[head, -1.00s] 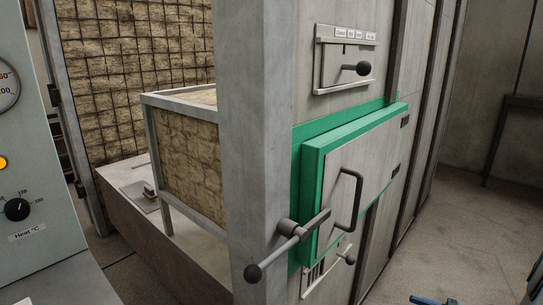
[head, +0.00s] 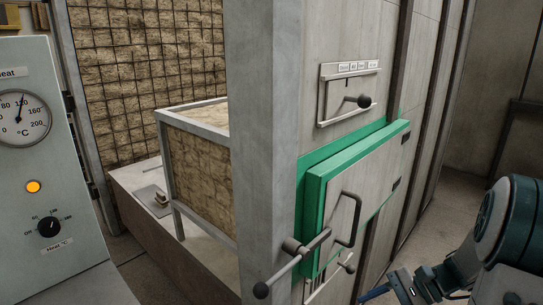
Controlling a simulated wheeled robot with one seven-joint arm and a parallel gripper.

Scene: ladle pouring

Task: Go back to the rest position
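My gripper (head: 388,290) shows at the bottom edge of the head view, right of centre, partly cut off by the frame. A blue finger-like part points left from it. Its opening is not visible, and I cannot see anything held. My dark teal arm comes in from the lower right. The gripper appears in front of the floor and the furnace wall, below the green-framed door (head: 314,215). I cannot tell how far it is from the wall.
The door carries a dark pull handle (head: 356,218). A lever with a round knob (head: 262,290) sticks out at its left, and a slider panel (head: 347,92) sits above. A control cabinet with a gauge (head: 22,118) stands at the left. Open floor (head: 470,195) lies at the right.

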